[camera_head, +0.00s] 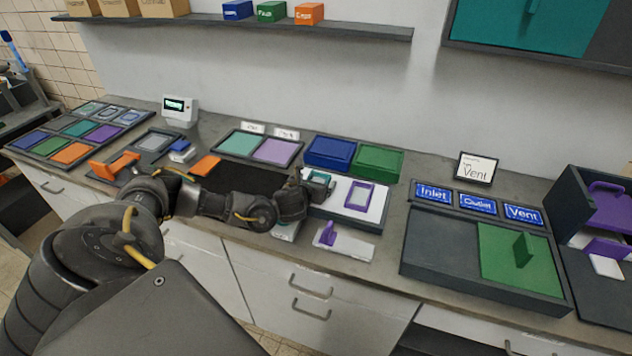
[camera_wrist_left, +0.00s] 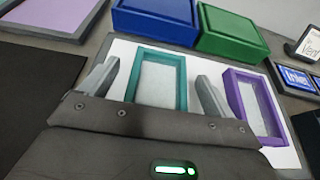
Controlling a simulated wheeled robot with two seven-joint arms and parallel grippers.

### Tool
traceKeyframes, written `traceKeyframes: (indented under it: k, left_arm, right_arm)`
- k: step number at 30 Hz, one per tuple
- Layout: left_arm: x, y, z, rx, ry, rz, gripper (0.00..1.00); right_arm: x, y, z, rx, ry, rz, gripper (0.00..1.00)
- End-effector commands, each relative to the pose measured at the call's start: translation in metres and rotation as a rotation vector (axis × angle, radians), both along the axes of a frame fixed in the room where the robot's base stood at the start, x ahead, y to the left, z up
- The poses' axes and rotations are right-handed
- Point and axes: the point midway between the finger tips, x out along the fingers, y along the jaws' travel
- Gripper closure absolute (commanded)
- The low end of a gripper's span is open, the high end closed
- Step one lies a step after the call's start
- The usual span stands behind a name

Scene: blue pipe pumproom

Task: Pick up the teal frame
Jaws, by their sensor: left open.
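The teal frame (camera_head: 321,175) lies on a white board at the middle of the counter. In the wrist view, it shows as a teal rectangular rim (camera_wrist_left: 182,82) around a pale centre. My left gripper (camera_head: 311,184) is over the teal frame and hides part of it in the head view. In the wrist view, the left gripper (camera_wrist_left: 156,74) is open and empty, with one finger on each side of the frame. I cannot tell how high the fingertips are above the board. My right gripper is not in view.
A purple frame (camera_head: 359,195) lies right of the teal one on the white board (camera_head: 378,208). A blue box (camera_head: 329,152) and a green box (camera_head: 377,160) stand just behind. A purple-handled piece (camera_head: 328,234) is in front. A dark tray (camera_head: 425,245) lies to the right.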

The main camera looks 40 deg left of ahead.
Motion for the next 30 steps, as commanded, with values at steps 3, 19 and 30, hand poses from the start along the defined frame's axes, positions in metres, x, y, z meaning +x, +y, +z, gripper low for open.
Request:
traceKeyframes:
  k: [3,19,30]
  left_arm:
    - [0.0060,0.0020,-0.0026,0.000,0.001,0.000,0.11]
    - [0.0064,0.0023,-0.0039,0.000,0.001,0.000,0.49]
    - [0.0066,0.0022,-0.0022,-0.001,0.001,-0.001,0.61]
  right_arm:
    - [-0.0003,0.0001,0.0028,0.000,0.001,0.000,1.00]
    - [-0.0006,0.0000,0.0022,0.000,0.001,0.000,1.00]
    - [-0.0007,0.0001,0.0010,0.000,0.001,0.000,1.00]
